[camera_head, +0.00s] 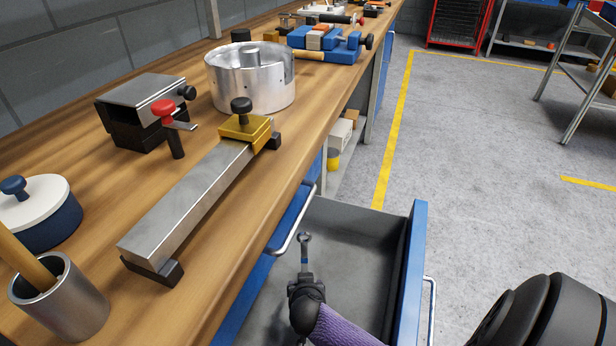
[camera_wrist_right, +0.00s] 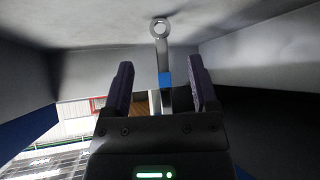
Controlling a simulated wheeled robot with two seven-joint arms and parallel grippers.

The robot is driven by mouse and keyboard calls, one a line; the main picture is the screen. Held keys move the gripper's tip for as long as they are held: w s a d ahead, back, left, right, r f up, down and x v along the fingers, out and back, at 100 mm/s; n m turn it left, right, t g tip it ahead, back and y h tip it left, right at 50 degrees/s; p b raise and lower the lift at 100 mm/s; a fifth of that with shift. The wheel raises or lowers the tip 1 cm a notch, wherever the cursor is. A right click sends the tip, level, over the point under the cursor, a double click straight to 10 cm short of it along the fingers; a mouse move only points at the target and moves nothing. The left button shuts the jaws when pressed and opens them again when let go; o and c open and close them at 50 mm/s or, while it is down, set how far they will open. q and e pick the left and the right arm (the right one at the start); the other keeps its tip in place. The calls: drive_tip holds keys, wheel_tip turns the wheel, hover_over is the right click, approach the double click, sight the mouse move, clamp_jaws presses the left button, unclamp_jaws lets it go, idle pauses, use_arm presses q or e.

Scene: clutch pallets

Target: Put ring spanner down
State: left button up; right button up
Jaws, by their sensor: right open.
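The ring spanner (camera_head: 304,252) is a slim metal tool with a ring end and a blue band. It is inside the open drawer (camera_head: 418,250), ring end pointing away from me. My right gripper (camera_head: 305,284) is down in the drawer at the near part of the spanner. In the right wrist view the spanner (camera_wrist_right: 162,55) runs between the two fingers (camera_wrist_right: 162,85), with gaps at both sides, so the jaws are open around it. The spanner's near end is hidden by the gripper. My left gripper is not in view.
The wooden bench (camera_head: 250,210) left of the drawer holds a long metal bar fixture (camera_head: 190,205), a metal cylinder (camera_head: 250,78), a white-lidded blue pot (camera_head: 40,210) and a metal cup (camera_head: 62,305). Drawer floor beyond the spanner is clear. Open floor lies to the right.

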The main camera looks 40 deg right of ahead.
drive_tip(key=p+v, duration=0.2)
drive_tip(key=v, duration=0.3)
